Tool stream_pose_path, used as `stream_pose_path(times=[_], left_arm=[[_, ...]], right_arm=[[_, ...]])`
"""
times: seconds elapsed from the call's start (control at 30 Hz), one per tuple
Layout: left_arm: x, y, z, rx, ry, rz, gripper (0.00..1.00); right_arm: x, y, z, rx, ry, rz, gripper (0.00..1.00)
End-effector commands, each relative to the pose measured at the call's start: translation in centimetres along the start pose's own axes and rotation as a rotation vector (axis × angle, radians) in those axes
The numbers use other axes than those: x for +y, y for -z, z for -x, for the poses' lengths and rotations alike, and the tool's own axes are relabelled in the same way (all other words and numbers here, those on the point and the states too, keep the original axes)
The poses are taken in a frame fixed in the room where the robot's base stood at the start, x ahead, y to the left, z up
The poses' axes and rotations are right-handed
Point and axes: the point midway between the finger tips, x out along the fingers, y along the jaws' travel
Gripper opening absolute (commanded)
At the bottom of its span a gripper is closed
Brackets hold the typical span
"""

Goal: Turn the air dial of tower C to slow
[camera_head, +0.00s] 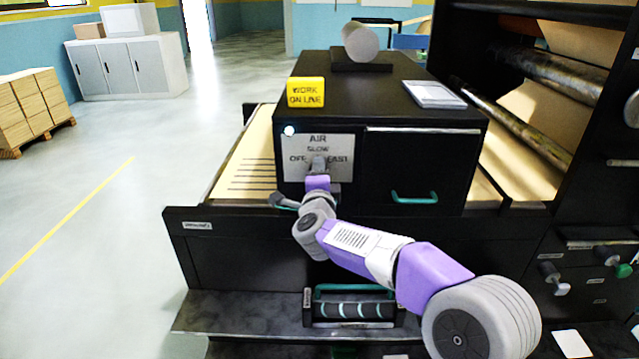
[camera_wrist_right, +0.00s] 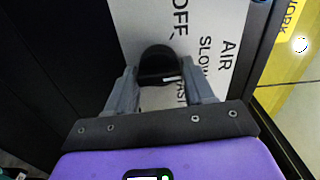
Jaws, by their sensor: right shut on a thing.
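The air dial (camera_wrist_right: 158,58) is a dark knob on a pale plate (camera_head: 343,147) marked AIR, OFF, SLOW and FAST, on the front of a black cabinet (camera_head: 375,75). My right gripper (camera_wrist_right: 158,74) is shut on the dial, one grey finger on each side. In the head view my right gripper (camera_head: 318,168) covers much of the dial. No tower letter is readable. My left gripper is not in view.
A teal handle (camera_head: 414,198) sticks out at right. A ledge (camera_head: 240,312) juts out below. Open floor (camera_head: 110,130) lies left.

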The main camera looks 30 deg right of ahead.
Motion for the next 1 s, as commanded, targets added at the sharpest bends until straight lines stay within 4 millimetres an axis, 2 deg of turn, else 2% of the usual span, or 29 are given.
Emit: stream_pose_path(times=[0.2,0.67,0.7,0.83,1.0], left_arm=[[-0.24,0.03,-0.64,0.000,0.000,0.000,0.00],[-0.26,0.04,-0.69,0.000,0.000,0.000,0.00],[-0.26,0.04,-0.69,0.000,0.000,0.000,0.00],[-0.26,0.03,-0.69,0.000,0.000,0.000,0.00],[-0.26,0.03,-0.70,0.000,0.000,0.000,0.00]], right_arm=[[0.11,-0.02,0.01,-0.001,-0.001,-0.054,0.22],[0.04,-0.03,0.01,-0.001,-0.001,-0.066,0.22],[0.05,-0.02,0.01,-0.001,-0.001,-0.066,0.54],[0.05,-0.02,0.00,0.000,-0.001,-0.066,0.73],[0.04,-0.02,0.00,0.000,-0.001,-0.065,0.73]])
